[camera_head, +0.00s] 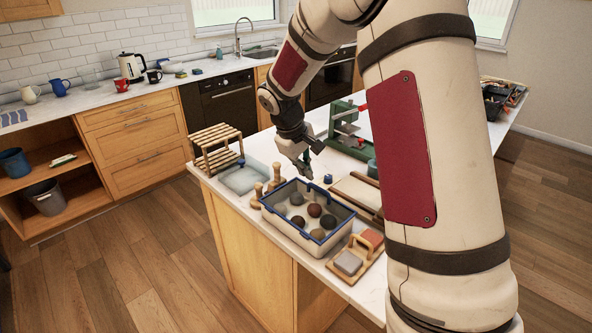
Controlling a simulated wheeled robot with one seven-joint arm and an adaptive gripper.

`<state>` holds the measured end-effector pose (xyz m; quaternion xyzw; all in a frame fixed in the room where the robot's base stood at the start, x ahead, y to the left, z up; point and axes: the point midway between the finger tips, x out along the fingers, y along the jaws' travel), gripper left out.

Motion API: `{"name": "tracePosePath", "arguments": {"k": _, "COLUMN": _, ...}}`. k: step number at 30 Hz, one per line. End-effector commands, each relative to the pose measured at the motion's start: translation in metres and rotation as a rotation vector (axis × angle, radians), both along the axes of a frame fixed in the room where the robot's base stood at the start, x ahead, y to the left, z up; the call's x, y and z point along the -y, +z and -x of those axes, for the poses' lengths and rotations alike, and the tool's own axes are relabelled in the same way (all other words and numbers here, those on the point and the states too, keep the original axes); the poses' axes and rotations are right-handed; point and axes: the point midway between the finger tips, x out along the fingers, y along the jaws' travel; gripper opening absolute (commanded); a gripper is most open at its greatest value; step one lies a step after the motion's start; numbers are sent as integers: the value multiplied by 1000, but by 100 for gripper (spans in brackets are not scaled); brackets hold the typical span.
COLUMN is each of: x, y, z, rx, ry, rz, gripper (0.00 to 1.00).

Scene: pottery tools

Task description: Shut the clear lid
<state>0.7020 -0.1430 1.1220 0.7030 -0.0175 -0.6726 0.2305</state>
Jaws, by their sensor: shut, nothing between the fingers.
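A box (283,226) with pale walls and a blue rim stands on the light worktop, and its inside shows from above. Several round balls in brown, grey and dark tones lie in it. I cannot make out a clear lid over the box for certain. A pale, see-through-looking slab (238,181) with a small blue knob at its back edge lies to the left; I cannot tell whether it is the lid. My gripper (306,174) is shut and empty, pointing down near the box's back left rim. Whether it touches anything is unclear.
Wooden tools (266,187) stand between the slab and the box. A slatted wooden rack (216,148) is behind left. Wooden boards (357,192) and a block set (356,257) lie to the right. A green press (345,128) stands behind. My arm hides the worktop's right part.

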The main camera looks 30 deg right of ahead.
Motion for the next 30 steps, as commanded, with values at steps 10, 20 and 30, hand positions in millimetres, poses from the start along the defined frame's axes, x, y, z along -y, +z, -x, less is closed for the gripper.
{"name": "tracePosePath", "arguments": {"k": 10, "x": 39, "y": -34, "z": -13, "rx": -97, "ry": -4, "rz": -298, "gripper": 0}}
{"name": "tracePosePath", "arguments": {"k": 20, "x": 53, "y": -57, "z": -18, "rx": -144, "ry": 5, "rz": -431, "gripper": 0}}
{"name": "tracePosePath", "arguments": {"k": 30, "x": 58, "y": -66, "z": -19, "rx": -144, "ry": 5, "rz": -429, "gripper": 0}}
